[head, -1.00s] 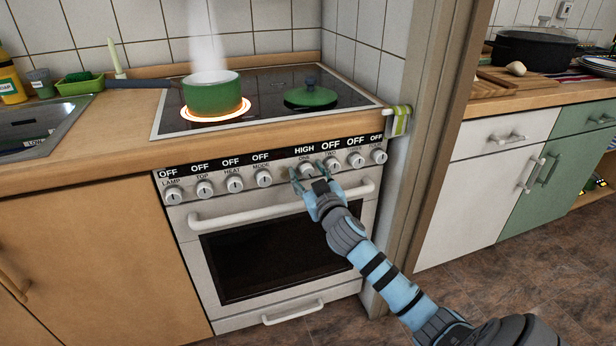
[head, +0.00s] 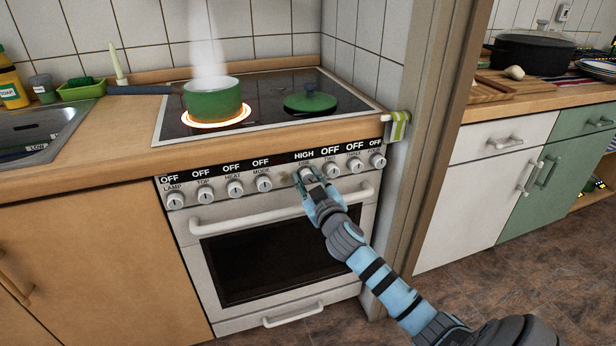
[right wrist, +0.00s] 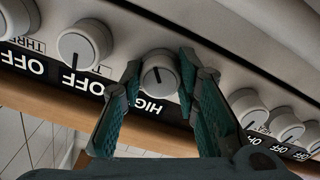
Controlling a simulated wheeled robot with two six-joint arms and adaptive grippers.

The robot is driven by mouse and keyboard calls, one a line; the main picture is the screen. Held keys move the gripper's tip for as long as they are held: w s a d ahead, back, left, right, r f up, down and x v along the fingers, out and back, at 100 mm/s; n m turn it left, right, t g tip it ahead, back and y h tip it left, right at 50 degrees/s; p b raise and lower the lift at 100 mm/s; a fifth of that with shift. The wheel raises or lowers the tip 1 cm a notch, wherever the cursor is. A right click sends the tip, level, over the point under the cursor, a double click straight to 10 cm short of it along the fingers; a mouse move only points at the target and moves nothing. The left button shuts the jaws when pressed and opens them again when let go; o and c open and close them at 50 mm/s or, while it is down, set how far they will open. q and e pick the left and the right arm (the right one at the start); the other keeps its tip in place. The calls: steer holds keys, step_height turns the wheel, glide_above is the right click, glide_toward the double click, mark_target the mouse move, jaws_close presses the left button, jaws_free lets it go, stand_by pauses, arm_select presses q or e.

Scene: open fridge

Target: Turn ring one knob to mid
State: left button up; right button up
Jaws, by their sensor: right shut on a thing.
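The ring one knob (right wrist: 158,76) is a round white knob on the stove's front panel, and its display (head: 304,155) reads HIGH. My right gripper (head: 307,176) is at this knob, with its two teal fingers on either side of it, shut on it. In the right wrist view, the right gripper (right wrist: 159,66) frames the knob, whose dark pointer line shows between the fingertips. In the head view the fingers hide most of the knob. My left gripper is not in view.
A steaming green pot (head: 212,98) stands on a glowing ring of the cooktop (head: 262,84). A green lid (head: 310,103) lies to its right. Neighbouring knobs, such as the ring two knob (head: 331,169), read OFF. The oven handle (head: 265,208) runs below the panel.

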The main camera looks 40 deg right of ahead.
steer(key=n+p, duration=0.2)
steer(key=n, duration=0.1)
steer(key=shift+r, duration=0.1)
steer(key=n+p, duration=0.1)
steer(key=n, duration=0.1)
steer(key=shift+n, duration=0.4)
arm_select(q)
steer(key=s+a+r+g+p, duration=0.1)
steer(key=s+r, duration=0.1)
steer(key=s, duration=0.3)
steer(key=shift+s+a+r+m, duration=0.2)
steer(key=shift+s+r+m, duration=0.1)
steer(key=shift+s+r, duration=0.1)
arm_select(e)
steer(key=shift+n, duration=1.1)
steer(key=o, duration=1.2)
steer(key=shift+c, duration=0.2)
steer(key=shift+s+a, duration=0.1)
steer(key=shift+s, duration=0.15)
steer(key=v, duration=1.1)
steer(key=shift+s, duration=0.25)
